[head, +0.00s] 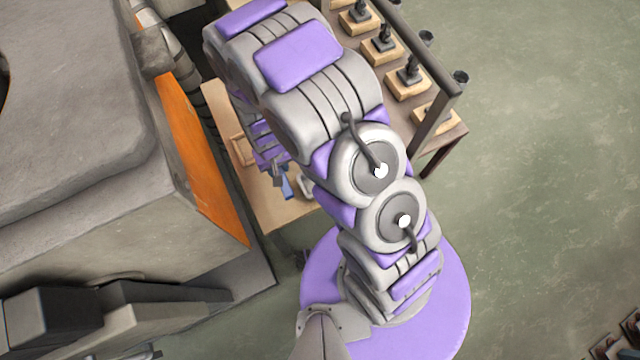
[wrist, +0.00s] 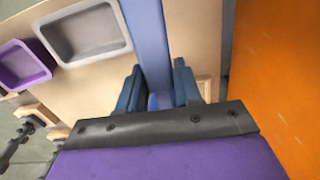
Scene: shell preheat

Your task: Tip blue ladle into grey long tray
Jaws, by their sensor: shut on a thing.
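The blue ladle (wrist: 147,35) shows in the wrist view as a long blue bar between the two dark blue fingers of my gripper (wrist: 157,75). My gripper is shut on it. The bar runs out of the top of the picture, and I cannot make out the ladle's bowl or its contents. In the head view a small blue part of the ladle (head: 287,187) shows below my gripper (head: 278,170), mostly hidden by my arm. The grey long tray (wrist: 88,55) lies on the table left of the ladle in the wrist view, apart from it.
A purple tray (wrist: 22,68) lies left of the grey one. An orange panel (head: 205,160) stands close on the table's left in the head view, and close right of my gripper in the wrist view. Wooden blocks with dark fittings (head: 384,47) line the table's far right.

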